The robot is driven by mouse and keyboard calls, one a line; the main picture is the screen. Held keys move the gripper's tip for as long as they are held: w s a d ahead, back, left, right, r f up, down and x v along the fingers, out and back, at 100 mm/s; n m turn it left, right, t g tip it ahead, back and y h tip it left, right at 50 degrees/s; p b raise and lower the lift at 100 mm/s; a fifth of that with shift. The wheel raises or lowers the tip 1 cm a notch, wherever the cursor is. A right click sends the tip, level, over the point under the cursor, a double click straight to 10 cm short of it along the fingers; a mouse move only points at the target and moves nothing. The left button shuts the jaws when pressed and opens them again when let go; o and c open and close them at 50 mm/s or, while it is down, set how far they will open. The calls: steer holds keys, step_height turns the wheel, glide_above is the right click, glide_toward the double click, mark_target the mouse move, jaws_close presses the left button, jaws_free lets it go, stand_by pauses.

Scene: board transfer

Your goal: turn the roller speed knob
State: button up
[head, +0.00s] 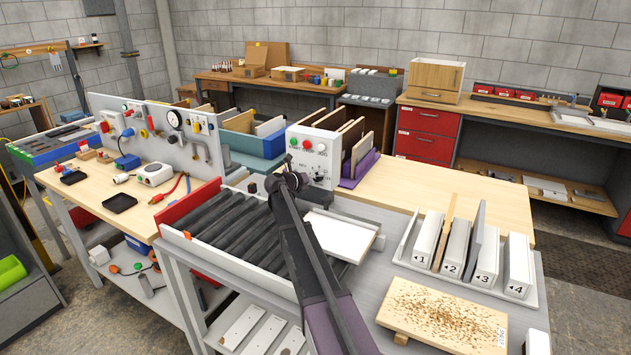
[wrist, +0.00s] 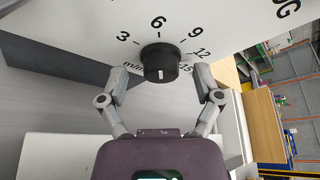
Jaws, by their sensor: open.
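The roller speed knob (wrist: 160,62) is black and round, on a white panel with a dial marked 3, 6, 9, 12 and 15 around it. A short pale mark shows on the knob's face. My gripper (wrist: 158,80) is open, with one finger on each side of the knob and a gap visible at each side. In the head view my gripper (head: 290,182) is small and dark, in front of the white control box (head: 328,151).
The black roller conveyor (head: 232,228) lies left of my arm. A white board (head: 342,236) lies to its right. A rack of numbered white blocks (head: 428,240) and a speckled wooden board (head: 445,315) stand further right. Bare wooden tabletop (head: 425,190) lies behind.

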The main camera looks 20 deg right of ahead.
jaws_close()
steer(key=shift+d, duration=0.25)
steer(key=shift+a, duration=0.2)
steer(key=shift+s+r+m, duration=0.1)
steer(key=shift+m, duration=0.2)
steer(key=shift+s+m+t+y+p, duration=0.1)
steer(key=shift+m+t+y+p, duration=0.4)
steer(key=shift+m+y+p, duration=0.5)
steer(key=m+t+y, duration=0.1)
steer(key=m, duration=0.2)
steer(key=shift+m+t, duration=0.3)
steer(key=shift+t, duration=0.1)
